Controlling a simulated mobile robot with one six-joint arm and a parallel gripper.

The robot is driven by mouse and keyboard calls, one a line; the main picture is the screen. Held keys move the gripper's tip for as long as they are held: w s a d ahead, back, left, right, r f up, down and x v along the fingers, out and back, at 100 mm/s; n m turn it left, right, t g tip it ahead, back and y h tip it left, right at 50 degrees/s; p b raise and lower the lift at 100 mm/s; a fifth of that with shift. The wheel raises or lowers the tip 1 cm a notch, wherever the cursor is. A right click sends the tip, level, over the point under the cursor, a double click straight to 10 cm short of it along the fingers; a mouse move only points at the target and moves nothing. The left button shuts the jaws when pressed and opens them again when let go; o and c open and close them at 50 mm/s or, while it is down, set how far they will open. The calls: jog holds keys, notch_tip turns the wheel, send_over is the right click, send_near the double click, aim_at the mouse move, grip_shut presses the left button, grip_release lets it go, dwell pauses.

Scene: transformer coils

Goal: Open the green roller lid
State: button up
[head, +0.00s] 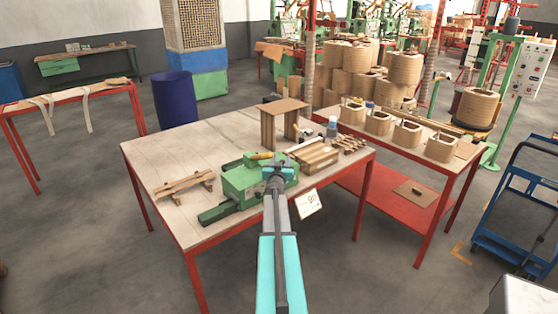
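A green machine with a boxy body stands near the front edge of the wooden-topped table. Its green roller lid (238,180) appears to be the upper part of that body, but I cannot make out its edge or whether it is shut. A lower green arm of the machine (218,213) reaches out to the left front. My arm comes up from the bottom of the head view, and my gripper (275,166) is over the right part of the machine. The fingers are too small and partly hidden, so touching or apart, open or shut, cannot be told.
The table (165,155) also bears wooden slats (185,184) at left, a wooden stand (283,122) behind, and a wooden crate (314,156) at right. A white sign (309,204) hangs at the front edge. A second red-legged table (467,148) adjoins on the right.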

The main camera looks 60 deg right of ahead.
jog(key=shift+b+v, duration=0.35)
jog(key=shift+v, duration=1.35)
jog(key=b+v, duration=0.1)
jog(key=v, duration=0.9)
jog(key=shift+b, duration=0.35)
jog(key=shift+w+a, duration=0.1)
jog(key=shift+a, duration=0.05)
